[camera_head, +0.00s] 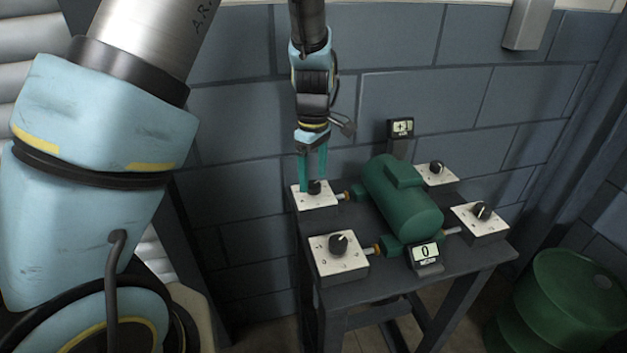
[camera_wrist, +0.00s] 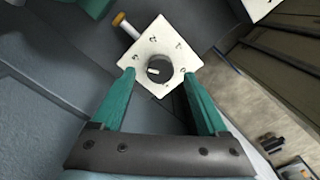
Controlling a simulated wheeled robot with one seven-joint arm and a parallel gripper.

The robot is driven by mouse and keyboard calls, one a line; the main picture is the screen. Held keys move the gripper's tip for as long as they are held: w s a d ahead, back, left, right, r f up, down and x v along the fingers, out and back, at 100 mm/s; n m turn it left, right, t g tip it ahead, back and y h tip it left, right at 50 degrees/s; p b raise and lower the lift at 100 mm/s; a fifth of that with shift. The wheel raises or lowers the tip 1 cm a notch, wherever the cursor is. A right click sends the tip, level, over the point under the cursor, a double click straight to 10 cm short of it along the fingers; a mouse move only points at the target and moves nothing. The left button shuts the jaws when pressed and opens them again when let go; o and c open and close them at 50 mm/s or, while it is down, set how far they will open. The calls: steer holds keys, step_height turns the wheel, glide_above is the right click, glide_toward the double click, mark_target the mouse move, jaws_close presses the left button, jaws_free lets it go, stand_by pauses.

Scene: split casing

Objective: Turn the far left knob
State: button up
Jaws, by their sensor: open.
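The far left knob (camera_head: 314,187) is a dark round knob on a white square plate (camera_head: 327,201) at the back left of the table. In the wrist view the knob (camera_wrist: 159,69) has a pale pointer mark and sits on its white plate (camera_wrist: 146,46). My gripper (camera_head: 313,180) is above this plate, pointing down, with its two green fingers apart. In the wrist view my gripper (camera_wrist: 160,82) has one finger to each side of the knob, with gaps between. I cannot tell whether the fingertips reach down to the knob's height.
A green motor-like casing (camera_head: 402,195) stands mid-table (camera_head: 459,262). Other knobs are at front left (camera_head: 338,243), back right (camera_head: 437,167) and front right (camera_head: 481,211). Small displays stand behind (camera_head: 400,128) and in front (camera_head: 425,252). A green barrel (camera_head: 560,300) is at right.

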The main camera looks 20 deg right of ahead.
mark_target(313, 184)
step_height(313, 184, up, 9)
steer(key=b, duration=0.1)
steer(key=shift+a, duration=0.1)
stand_by(0.5)
steer(key=s+a+f+m, duration=0.1)
steer(key=a+m, duration=0.3)
steer(key=a, duration=1.1)
steer(key=s+a+f+m+t, duration=0.1)
steer(key=s+a+m, duration=0.2)
steer(key=a, duration=1.2)
steer(key=shift+m+t, duration=0.3)
steer(key=shift+m, duration=0.1)
steer(key=shift+f+b, duration=0.1)
steer(key=shift+b, duration=0.2)
